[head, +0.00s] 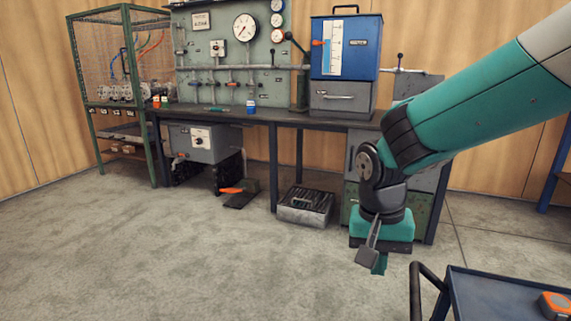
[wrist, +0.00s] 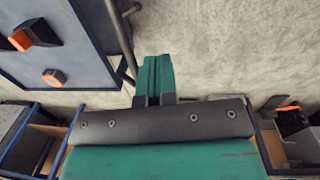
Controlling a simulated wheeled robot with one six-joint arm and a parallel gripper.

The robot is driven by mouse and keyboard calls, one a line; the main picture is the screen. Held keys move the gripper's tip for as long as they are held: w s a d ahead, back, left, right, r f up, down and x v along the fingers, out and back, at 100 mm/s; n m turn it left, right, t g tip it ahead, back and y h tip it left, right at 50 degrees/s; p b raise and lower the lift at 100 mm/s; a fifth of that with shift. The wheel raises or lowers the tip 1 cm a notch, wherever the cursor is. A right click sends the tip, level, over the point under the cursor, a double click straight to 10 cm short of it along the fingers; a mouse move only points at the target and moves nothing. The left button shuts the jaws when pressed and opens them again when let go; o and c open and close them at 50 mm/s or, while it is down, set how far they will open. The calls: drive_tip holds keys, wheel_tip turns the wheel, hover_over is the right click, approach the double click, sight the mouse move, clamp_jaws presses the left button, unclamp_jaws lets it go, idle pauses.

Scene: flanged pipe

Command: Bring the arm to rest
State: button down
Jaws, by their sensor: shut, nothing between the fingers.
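My gripper (head: 377,262) hangs at the end of my teal arm on the right of the head view, pointing down over the floor. It is left of the blue cart and in front of the workbench. In the wrist view my gripper (wrist: 158,66) shows its two teal fingers together, with nothing between them and bare floor beyond. No flanged pipe can be made out for certain in either view.
A blue cart (head: 500,296) with a dark rail stands close at lower right, an orange-and-grey item (head: 555,305) on it. The dark workbench (head: 265,115) runs along the wall. A grey metal box (head: 305,207) sits on the floor. The left floor is clear.

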drive_tip(key=s+r+n+y+p, duration=0.25)
drive_tip(key=s+r+n, duration=0.25)
drive_tip(key=s+r, duration=0.3)
drive_tip(key=s+r+n+y+p, duration=0.2)
drive_tip(key=s+r+n+p, duration=0.3)
drive_tip(key=s, duration=0.5)
wheel_tip(320, 180, up, 38)
drive_tip(key=p, duration=3.6)
drive_tip(key=shift+s+a+r+n, duration=0.2)
drive_tip(key=shift+s+a+n, duration=0.1)
drive_tip(key=shift+s, duration=0.1)
